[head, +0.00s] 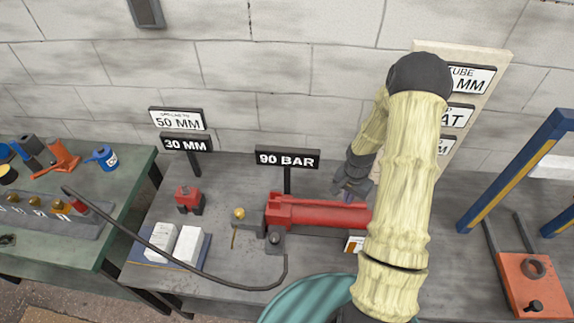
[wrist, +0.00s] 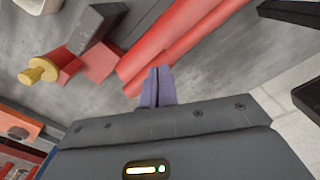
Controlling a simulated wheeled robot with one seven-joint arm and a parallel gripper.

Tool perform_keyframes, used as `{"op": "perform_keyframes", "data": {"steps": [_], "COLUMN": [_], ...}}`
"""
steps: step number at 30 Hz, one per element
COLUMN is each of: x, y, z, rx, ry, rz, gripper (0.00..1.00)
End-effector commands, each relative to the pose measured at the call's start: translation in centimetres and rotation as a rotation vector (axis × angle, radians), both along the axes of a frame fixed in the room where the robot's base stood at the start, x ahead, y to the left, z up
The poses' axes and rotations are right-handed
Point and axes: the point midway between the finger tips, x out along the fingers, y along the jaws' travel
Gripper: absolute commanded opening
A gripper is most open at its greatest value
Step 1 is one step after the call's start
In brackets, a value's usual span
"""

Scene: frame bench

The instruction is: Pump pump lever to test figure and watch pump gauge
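The red hand pump (head: 320,214) lies on the grey bench, its right part hidden behind my arm. In the wrist view its long red bars (wrist: 190,38) run diagonally just beyond my fingertips. I cannot tell clearly which bar is the pump lever. My gripper (head: 350,193) is above the pump's right part, and its purple fingers (wrist: 158,72) are together with nothing visible between them. Whether they touch the red bar is unclear. A sign reading 90 BAR (head: 287,159) stands behind the pump. No pump gauge face can be made out.
A black hose (head: 160,250) runs from the pump's left end to the green bench (head: 80,235). A brass knob (head: 239,214) and white blocks (head: 175,243) sit left of the pump. A blue press frame (head: 515,170) stands at right.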

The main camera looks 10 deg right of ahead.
Motion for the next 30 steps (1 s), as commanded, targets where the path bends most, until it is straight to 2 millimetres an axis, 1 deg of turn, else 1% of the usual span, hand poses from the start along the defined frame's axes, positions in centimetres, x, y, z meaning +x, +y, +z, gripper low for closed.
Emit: {"op": "perform_keyframes", "data": {"steps": [1, 5, 9, 24, 27, 30], "x": [0.0, 0.0, 0.0, 0.0, 0.0, 0.0], "y": [0.1, 0.1, 0.1, 0.0, 0.0, 0.0], "z": [-0.3, 0.5, 2.3, 7.8, 8.1, 8.0], "rx": [0.001, 0.001, 0.001, 0.0, 0.0, 0.0], "ry": [0.0, 0.0, -0.001, 0.0, 0.0, 0.001], "rz": [0.001, 0.001, 0.002, 0.001, 0.001, 0.001], "gripper": [0.0, 0.0, 0.0, 0.0, 0.0, 0.0]}}
